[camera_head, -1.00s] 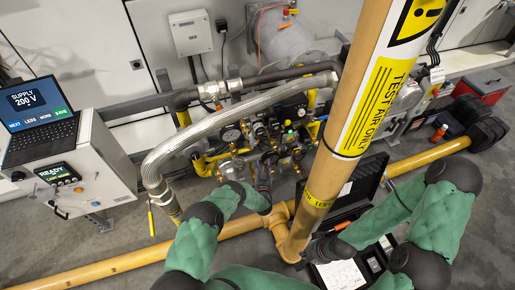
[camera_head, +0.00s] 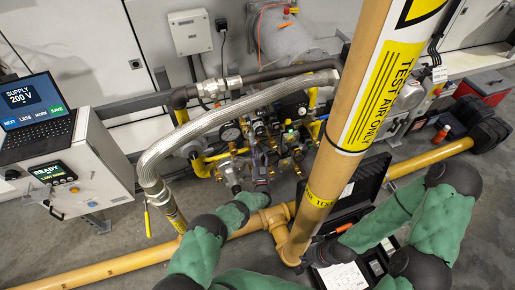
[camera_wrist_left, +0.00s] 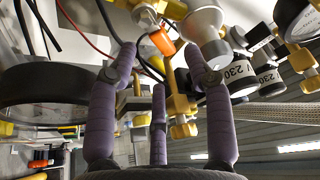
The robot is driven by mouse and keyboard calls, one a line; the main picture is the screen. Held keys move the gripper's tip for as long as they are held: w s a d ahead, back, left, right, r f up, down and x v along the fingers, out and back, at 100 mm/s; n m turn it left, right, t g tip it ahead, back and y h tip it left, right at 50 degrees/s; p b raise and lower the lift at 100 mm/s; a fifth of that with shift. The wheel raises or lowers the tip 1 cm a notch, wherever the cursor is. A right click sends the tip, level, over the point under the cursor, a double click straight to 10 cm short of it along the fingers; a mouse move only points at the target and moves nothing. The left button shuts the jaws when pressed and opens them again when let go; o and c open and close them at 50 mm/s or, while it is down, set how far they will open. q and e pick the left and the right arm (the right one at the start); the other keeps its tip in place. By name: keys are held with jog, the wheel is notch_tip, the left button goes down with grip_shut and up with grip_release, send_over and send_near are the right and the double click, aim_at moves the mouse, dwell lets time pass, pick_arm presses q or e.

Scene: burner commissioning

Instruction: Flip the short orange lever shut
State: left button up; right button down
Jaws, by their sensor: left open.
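A short orange lever (camera_wrist_left: 162,42) shows in the left wrist view, beside brass and yellow fittings and a pale round body. I cannot pick it out in the head view. My left gripper (camera_head: 261,184) is at the near side of the cluster of valves and gauges (camera_head: 270,140). In the left wrist view its purple fingers (camera_wrist_left: 160,60) are spread, with the lever showing beyond the gap between the two outer ones. Nothing is held. My right gripper (camera_head: 318,250) is low by the black case, partly hidden by the upright yellow pipe; its fingers are unclear.
A thick upright yellow pipe (camera_head: 355,115) stands just right of my left gripper. A braided hose (camera_head: 225,112) arches over the valves. A yellow floor pipe (camera_head: 120,262) runs beneath my left arm. A laptop (camera_head: 36,115) sits on a cabinet at left. An open black case (camera_head: 365,185) lies right.

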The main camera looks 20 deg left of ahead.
pick_arm(q)
jog(key=shift+b+x, duration=0.6)
jog(key=shift+x, duration=1.5)
grip_shut()
